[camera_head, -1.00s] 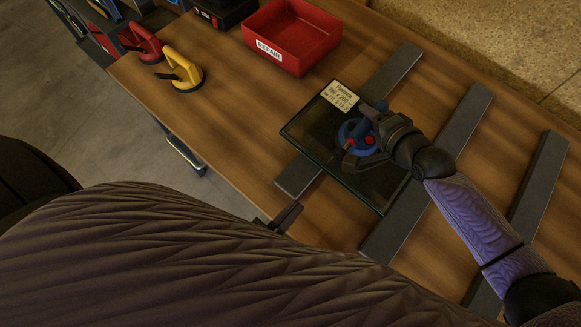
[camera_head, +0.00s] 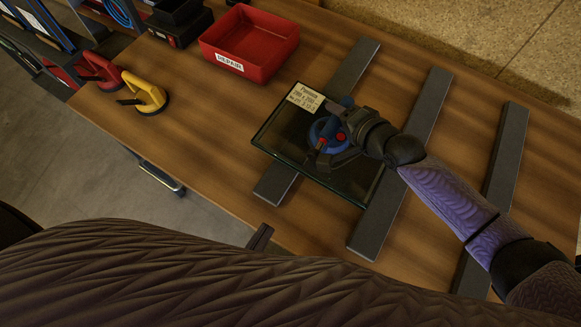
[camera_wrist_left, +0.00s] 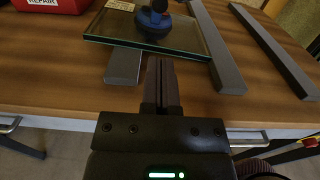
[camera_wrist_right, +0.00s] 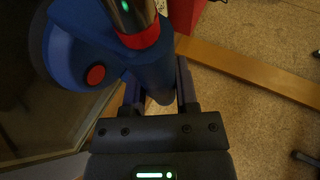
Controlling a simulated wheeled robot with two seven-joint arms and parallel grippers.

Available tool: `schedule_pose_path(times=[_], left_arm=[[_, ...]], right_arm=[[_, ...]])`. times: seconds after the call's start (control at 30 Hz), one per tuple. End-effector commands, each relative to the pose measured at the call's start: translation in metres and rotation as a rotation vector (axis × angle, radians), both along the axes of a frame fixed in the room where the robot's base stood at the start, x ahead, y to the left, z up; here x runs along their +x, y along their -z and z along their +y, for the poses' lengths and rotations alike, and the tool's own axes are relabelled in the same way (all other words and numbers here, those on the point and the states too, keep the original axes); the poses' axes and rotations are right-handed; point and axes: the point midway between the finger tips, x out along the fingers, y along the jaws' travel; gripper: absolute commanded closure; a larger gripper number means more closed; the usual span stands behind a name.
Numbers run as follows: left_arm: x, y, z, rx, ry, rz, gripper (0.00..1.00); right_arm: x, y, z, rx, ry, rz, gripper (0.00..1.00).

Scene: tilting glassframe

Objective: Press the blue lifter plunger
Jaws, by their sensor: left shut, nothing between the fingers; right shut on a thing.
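The blue suction lifter (camera_head: 326,134) stands on a dark glass pane (camera_head: 285,140) that rests across grey bars. The lifter also shows in the left wrist view (camera_wrist_left: 152,22). In the right wrist view, its blue body (camera_wrist_right: 75,45) carries a shiny cylinder with a red ring (camera_wrist_right: 143,36) and a red round button (camera_wrist_right: 96,75). I cannot tell how far the plunger is pressed. My right gripper (camera_wrist_right: 160,85) is shut on the lifter's blue handle (camera_wrist_right: 150,78). My left gripper (camera_wrist_left: 160,68) is shut and empty, in front of the pane's near edge, apart from the lifter.
A red REPAIR bin (camera_head: 249,42) stands behind the pane. A yellow lifter (camera_head: 146,93) and a red lifter (camera_head: 99,70) stand at the table's left. Grey bars (camera_head: 505,150) lie to the right. A pale label (camera_head: 305,97) is on the pane.

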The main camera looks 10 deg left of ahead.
Motion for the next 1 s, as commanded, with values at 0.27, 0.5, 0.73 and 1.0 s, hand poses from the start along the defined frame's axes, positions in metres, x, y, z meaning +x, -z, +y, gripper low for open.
schedule_pose_path(times=[0.27,0.5,0.73,1.0], left_arm=[[0.011,0.000,-0.003,0.000,-0.001,-0.002,1.00],[0.059,-0.001,-0.019,-0.002,-0.002,-0.005,1.00],[0.105,-0.001,-0.034,-0.001,-0.001,-0.003,1.00],[0.132,0.000,-0.043,0.000,0.001,0.001,1.00]], right_arm=[[0.000,0.000,0.000,0.001,0.000,-0.001,1.00],[0.000,0.000,0.000,0.001,0.000,-0.001,1.00],[0.000,0.000,0.000,0.001,0.000,-0.001,1.00],[0.000,0.000,0.000,0.001,0.000,-0.001,1.00]])
